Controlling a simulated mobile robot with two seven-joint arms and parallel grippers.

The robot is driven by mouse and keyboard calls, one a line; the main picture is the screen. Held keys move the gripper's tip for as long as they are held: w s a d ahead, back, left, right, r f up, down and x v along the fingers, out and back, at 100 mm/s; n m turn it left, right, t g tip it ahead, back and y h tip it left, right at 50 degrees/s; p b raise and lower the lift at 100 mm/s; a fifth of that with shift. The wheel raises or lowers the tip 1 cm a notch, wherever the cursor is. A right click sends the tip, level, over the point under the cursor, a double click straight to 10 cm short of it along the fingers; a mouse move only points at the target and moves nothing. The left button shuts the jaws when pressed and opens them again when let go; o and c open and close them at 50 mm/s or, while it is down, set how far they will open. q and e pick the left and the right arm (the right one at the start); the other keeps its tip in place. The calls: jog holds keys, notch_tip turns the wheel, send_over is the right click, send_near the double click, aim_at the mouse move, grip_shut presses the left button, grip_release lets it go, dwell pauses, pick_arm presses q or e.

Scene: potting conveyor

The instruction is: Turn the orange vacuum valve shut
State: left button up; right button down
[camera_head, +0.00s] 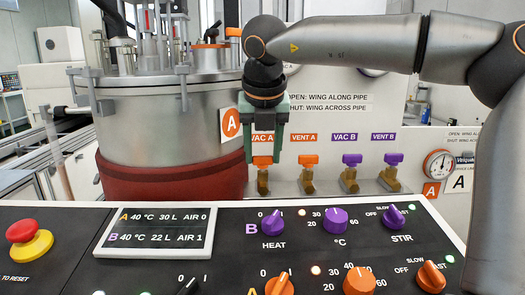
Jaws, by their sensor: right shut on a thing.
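The orange vacuum valve (263,160) stands on a brass body below the VAC A label, at the left end of the valve row. My right gripper (264,152) reaches down from above and is shut on the valve's orange wing. The two green-grey fingers sit on either side of it and hide part of it and of the label. I cannot tell clearly whether the wing lies along or across its pipe. My left gripper is not in view.
An orange VENT A valve (308,160), a purple VAC B valve (351,160) and a purple VENT B valve (393,158) stand to the right. A large steel vessel (170,120) is close on the left. The control panel (60,262) with knobs lies in front.

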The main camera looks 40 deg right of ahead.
jog(key=shift+c, duration=1.5)
grip_release()
pick_arm(q)
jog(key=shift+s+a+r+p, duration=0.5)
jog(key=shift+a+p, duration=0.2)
jog(key=shift+p, duration=0.55)
pick_arm(e)
jog(key=v, duration=1.2)
jog(key=shift+r, duration=0.3)
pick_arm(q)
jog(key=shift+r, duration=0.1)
pick_arm(e)
jog(key=shift+f, duration=0.1)
